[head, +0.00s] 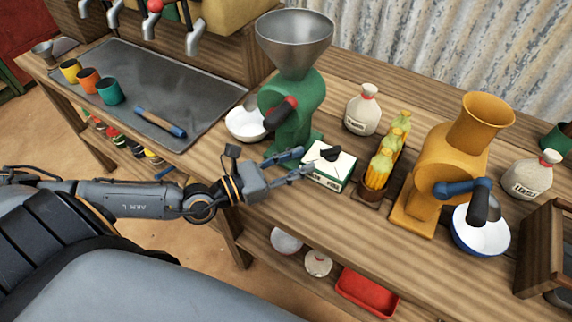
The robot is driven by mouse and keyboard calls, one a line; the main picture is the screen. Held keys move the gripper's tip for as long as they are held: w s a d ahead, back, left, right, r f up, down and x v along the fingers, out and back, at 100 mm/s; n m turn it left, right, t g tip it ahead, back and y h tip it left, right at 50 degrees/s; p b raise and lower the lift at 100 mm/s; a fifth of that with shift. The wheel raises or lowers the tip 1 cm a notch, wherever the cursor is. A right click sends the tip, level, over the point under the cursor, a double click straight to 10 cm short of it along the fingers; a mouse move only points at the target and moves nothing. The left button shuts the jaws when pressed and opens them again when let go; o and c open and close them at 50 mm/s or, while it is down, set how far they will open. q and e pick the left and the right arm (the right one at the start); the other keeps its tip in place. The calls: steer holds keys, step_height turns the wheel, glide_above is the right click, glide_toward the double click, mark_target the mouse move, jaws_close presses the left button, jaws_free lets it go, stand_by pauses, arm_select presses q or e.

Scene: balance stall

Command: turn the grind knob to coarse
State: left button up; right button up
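A small white and green box (328,172) stands on the wooden counter with a black knob (331,154) on its top; which setting the knob points to is too small to read. The green grinder (295,110) with a grey metal hopper (294,42) and a red-handled crank stands just behind and left of it. My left gripper (298,165) reaches in from the left at the counter's front, its two fingers apart with nothing between them. Its fingertips are close to the box's left side; whether they touch it I cannot tell. My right gripper is out of view.
A white bowl (246,123) sits left of the green grinder. Corn (384,160) stands in a holder right of the box, beside an orange grinder (440,165) and a blue-rimmed bowl (482,235). A sack (363,112) stands behind. A dark tray (150,92) lies left.

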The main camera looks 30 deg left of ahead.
arm_select(q)
steer(key=shift+v, duration=1.4)
